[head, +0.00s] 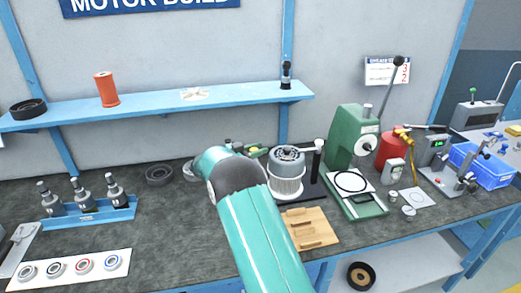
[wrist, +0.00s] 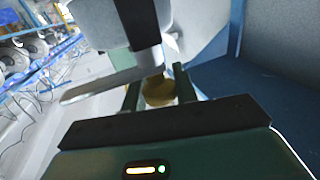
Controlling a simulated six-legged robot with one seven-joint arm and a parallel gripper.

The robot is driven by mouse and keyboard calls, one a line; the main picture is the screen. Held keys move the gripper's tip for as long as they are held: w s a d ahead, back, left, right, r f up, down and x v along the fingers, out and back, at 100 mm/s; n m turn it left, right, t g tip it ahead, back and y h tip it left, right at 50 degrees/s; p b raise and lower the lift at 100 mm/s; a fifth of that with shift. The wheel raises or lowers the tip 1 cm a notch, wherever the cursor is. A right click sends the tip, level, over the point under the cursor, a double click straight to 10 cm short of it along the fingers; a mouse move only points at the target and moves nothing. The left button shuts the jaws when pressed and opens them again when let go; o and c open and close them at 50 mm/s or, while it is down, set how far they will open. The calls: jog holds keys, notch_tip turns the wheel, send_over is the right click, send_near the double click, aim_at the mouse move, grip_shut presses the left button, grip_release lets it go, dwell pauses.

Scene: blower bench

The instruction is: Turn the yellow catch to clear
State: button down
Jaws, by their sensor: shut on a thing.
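My gripper (wrist: 158,86) shows in the wrist view with its two dark fingers on either side of a dull yellow, rounded piece, the yellow catch (wrist: 158,92). It is shut on the catch. A grey lever-like bar (wrist: 98,86) and a large pale housing (wrist: 195,25) are just beyond the fingers. The catch's far side is hidden, and its exact angle cannot be told. In the head view my arm hides the gripper. A small yellow-green part (head: 256,151) shows just past the arm; I cannot tell whether it is the catch.
A motor stator (head: 288,165) stands right of my arm, with a wooden block (head: 303,230) in front. A green press (head: 350,135) is further right, near a red canister (head: 390,150) and a blue bin (head: 490,170). A blue rack with several tools (head: 88,214) stands left.

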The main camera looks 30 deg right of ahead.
jog(key=shift+m+g, duration=0.4)
jog(key=shift+g, duration=0.3)
jog(key=c, duration=1.1)
grip_release()
jog(key=shift+a, duration=0.1)
jog(key=a, duration=1.3)
jog(key=shift+a, duration=0.3)
